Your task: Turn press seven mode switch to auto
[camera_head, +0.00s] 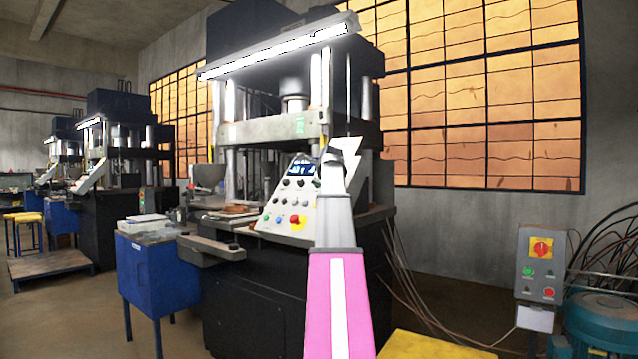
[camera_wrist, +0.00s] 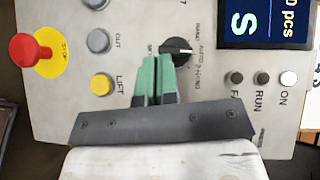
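The mode switch (camera_wrist: 178,50) is a black rotary knob with a white pointer line on the panel in the wrist view. The line points right, towards small print that seems to read AUTO, between what look like HAND and 2-HAND. My gripper (camera_wrist: 156,62) has green fingertips close together with a thin gap. They lie at the knob's lower left and overlap its edge; contact is unclear. No part of the knob shows between them. In the head view the control panel (camera_head: 288,196) is on the near press, with my gripper (camera_head: 333,155) at its right edge. I cannot single out the switch there.
Near the switch are a red stop button (camera_wrist: 30,48) on yellow, a yellow LIFT button (camera_wrist: 102,84), a grey OUT button (camera_wrist: 98,41) and a display (camera_wrist: 262,20). A blue cabinet (camera_head: 157,275) stands left of the press. Cables and a switch box (camera_head: 540,265) are at right.

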